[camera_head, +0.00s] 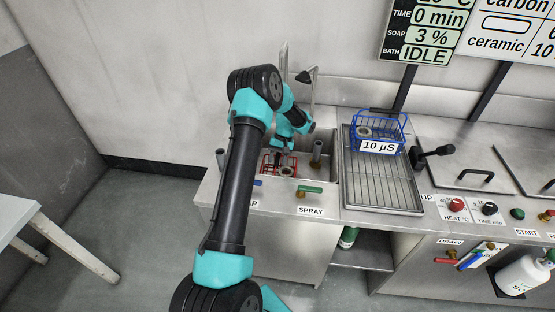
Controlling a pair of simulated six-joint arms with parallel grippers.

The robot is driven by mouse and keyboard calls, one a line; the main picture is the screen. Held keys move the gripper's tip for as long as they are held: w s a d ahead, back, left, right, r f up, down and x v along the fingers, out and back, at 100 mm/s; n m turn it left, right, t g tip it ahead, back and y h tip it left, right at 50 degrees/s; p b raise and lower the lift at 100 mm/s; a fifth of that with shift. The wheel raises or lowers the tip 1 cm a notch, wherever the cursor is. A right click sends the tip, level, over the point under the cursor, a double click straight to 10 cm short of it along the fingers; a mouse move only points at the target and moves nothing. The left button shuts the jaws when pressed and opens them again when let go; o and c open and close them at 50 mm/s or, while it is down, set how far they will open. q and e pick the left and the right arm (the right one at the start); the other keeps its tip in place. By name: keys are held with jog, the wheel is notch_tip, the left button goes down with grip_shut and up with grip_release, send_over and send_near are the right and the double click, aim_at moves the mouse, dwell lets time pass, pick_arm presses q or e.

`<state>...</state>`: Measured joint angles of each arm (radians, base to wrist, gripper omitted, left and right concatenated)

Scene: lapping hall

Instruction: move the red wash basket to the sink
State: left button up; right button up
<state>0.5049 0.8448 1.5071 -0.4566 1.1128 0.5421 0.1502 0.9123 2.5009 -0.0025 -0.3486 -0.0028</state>
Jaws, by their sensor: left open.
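The red wash basket (266,169) is down in the sink (325,178), left of the drain rack, partly hidden behind my left arm. A grey ring-shaped part (286,171) shows in it. My left arm reaches over the counter from the front, and my left gripper (282,153) points down right at the basket. Its jaws are open; they are small and dark, and I cannot tell if they touch the basket. My right gripper is not in view.
A blue basket (384,128) with a ring part and a "10 µS" label stands on the wire drain rack (385,185). A tap (305,77) rises behind the sink. A green spray handle (310,190) sits at the front edge. A white table (22,215) stands at left.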

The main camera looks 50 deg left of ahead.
pick_arm(q)
jog(key=v, duration=0.7)
jog(key=shift+r, duration=0.35)
jog(key=shift+w, duration=0.2)
